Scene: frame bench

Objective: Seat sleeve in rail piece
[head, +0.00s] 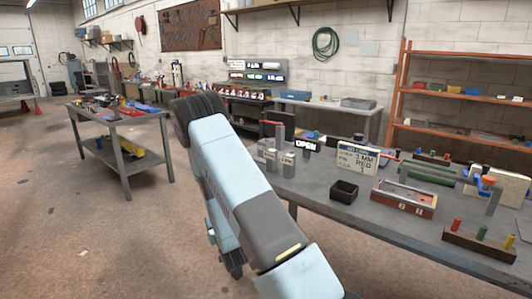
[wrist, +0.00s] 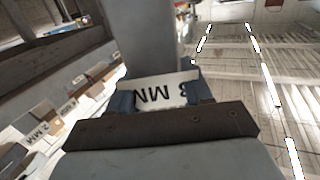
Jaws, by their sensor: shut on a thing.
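In the wrist view my gripper (wrist: 160,98) is shut on a grey piece with a white label (wrist: 158,92) that reads "3 MM" upside down. The blue-grey fingers press on both sides of the label. A grey column (wrist: 152,40) rises just beyond it; I cannot tell whether it is part of the held piece, or whether this piece is the sleeve. In the head view my arm crosses the middle, and the gripper's tips and held piece cannot be made out. A red-fronted tray-like frame (head: 403,203) lies on the bench; I cannot tell which part is the rail piece.
A grey bench (head: 320,196) fills the right. It holds a black bin (head: 344,191), small grey blocks (head: 288,161), a "3 MM RED 1" sign (head: 357,159), an "OPEN" sign (head: 306,146) and a peg block (head: 480,243). Small labelled boxes (wrist: 42,128) show at the wrist view's left.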

